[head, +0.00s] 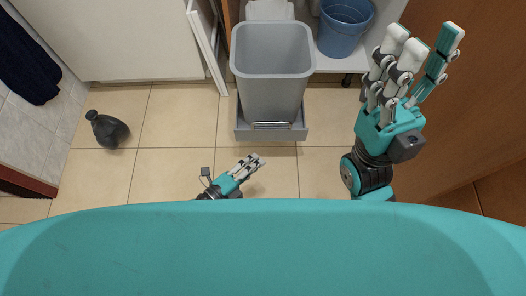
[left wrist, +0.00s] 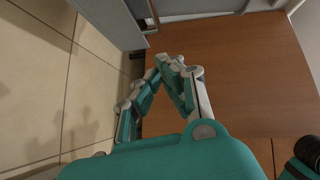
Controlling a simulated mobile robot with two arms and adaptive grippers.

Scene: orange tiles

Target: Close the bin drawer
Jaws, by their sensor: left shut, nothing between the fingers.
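The bin drawer is pulled out from under the counter, in the head view. It is a grey tray (head: 243,131) with a metal handle (head: 272,126) at its front and a tall grey bin (head: 272,75) standing on it. My left gripper (head: 257,160) is shut and empty, in front of the tray and a little to its left in the picture, apart from it. The left wrist view also shows its fingers drawn together (left wrist: 172,62). My right gripper (head: 428,42) is open and empty, to the right of the bin.
A blue bucket (head: 343,28) stands behind the bin to the right. A white cabinet door (head: 207,45) stands open at the left. A brown wooden panel (head: 465,110) bounds the right side. Floor before the tray is clear.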

